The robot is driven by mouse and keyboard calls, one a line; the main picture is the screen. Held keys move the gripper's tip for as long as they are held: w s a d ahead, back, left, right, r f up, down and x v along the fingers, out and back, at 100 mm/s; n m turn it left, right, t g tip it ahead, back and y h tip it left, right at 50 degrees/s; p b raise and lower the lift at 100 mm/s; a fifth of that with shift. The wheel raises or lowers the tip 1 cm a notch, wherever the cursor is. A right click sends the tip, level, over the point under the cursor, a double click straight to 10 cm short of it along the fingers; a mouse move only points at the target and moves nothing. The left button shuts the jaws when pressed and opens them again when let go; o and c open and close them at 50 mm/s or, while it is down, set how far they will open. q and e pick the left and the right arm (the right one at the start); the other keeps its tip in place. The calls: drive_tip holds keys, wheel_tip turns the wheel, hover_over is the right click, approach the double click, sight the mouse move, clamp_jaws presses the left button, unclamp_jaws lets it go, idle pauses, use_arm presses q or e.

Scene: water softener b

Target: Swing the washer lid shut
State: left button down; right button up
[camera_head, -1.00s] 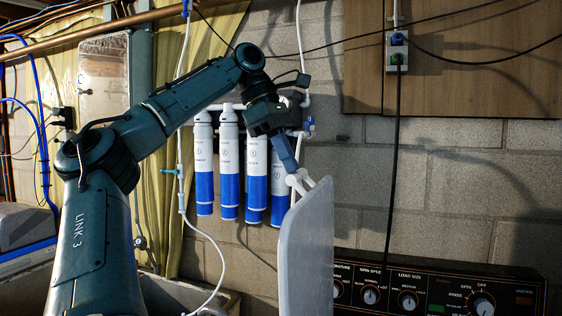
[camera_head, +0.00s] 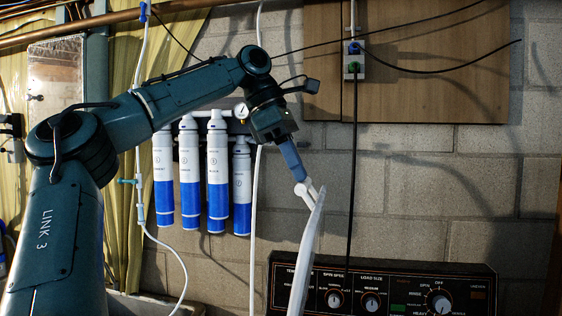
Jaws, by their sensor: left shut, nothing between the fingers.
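The washer lid (camera_head: 307,255) is a pale panel standing steeply upright, seen nearly edge-on at the bottom centre. Its lower part is cut off by the frame edge. My left gripper (camera_head: 309,192) is at the lid's upper edge on its left side, with the fingers shut and nothing between them. The fingertips appear to touch the lid or lie very close to it. The washer's control panel (camera_head: 385,287), black with several knobs, is behind the lid and to its right. My right gripper is not in view.
Several blue-and-white filter cartridges (camera_head: 217,172) hang on the block wall behind my left arm. A white hose hangs beside them. An outlet (camera_head: 353,60) with a black cable hangs above the control panel.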

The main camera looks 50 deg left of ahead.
use_arm(q)
drive_tip(key=shift+w+a+f+g, duration=0.15)
drive_tip(key=shift+f, duration=0.45)
drive_tip(key=shift+w+a+f+g, duration=0.1)
drive_tip(key=shift+a+f+g, duration=0.05)
drive_tip(key=shift+f, duration=0.45)
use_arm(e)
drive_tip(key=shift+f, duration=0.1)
use_arm(q)
drive_tip(key=w+d+f, duration=0.5)
drive_tip(key=w+d, duration=0.3)
drive_tip(key=d, duration=0.1)
drive_tip(key=w+d+f, duration=0.5)
drive_tip(key=w+d, duration=0.4)
drive_tip(key=d, duration=0.1)
drive_tip(key=shift+f, duration=0.3)
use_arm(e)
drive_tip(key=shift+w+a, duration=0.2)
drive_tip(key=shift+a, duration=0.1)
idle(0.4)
use_arm(q)
drive_tip(key=shift+a, duration=0.1)
